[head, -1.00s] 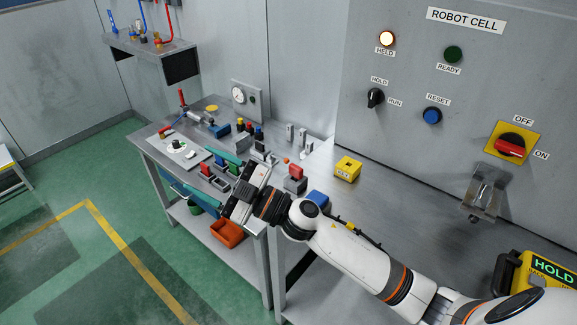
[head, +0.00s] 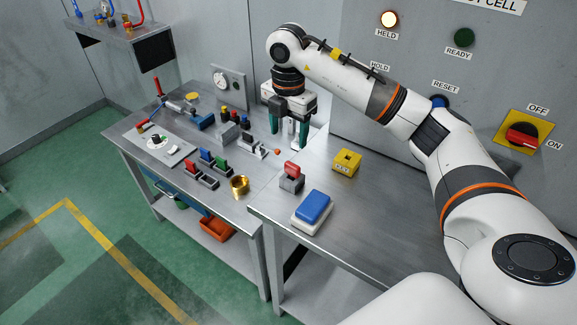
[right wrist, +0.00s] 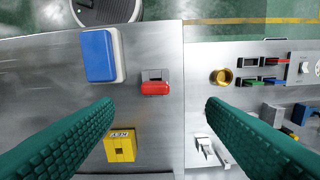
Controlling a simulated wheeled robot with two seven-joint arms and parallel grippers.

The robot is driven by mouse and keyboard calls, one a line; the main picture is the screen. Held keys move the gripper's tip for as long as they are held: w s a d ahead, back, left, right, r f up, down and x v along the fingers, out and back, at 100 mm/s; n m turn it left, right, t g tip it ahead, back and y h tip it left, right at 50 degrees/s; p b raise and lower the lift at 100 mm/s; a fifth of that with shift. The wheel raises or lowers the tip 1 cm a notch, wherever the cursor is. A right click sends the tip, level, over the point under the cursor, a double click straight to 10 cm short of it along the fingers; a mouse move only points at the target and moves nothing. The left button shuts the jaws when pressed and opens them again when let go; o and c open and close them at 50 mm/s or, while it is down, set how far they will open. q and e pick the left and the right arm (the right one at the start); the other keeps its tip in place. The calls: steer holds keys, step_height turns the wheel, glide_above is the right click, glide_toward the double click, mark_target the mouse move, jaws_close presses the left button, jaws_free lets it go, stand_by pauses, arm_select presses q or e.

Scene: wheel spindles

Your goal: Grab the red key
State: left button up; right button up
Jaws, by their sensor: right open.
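The red key (head: 291,169) stands in a grey block (head: 291,184) near the left edge of the right bench. In the right wrist view its red head (right wrist: 155,89) lies between and just beyond my open fingers. My right gripper (head: 289,137) is open and empty, pointing down behind the key in the head view, apart from it. The right wrist view shows its two green ribbed fingers (right wrist: 160,108) spread wide. A yellow block (head: 346,163) with a square hole and a label stands to the right of the key. My left gripper is out of view.
A blue-topped white box (head: 313,210) lies in front of the key. A brass ring (head: 239,186) and a row of coloured blocks (head: 205,168) stand on the left bench. The control panel wall rises behind. Bench surface between the key and yellow block is bare.

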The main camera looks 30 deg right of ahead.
mark_target(292, 164)
step_height(292, 164, down, 6)
steer(key=shift+s+p, duration=0.15)
steer(key=shift+p, duration=0.7)
steer(key=f, duration=0.1)
steer(key=f+p, duration=0.1)
steer(key=f, duration=0.1)
steer(key=d+f+p, duration=0.1)
steer(key=shift+s+f, duration=0.15)
steer(key=shift+f, duration=0.25)
steer(key=shift+a+f, duration=0.1)
steer(key=shift+f, duration=0.25)
steer(key=c, duration=1.1)
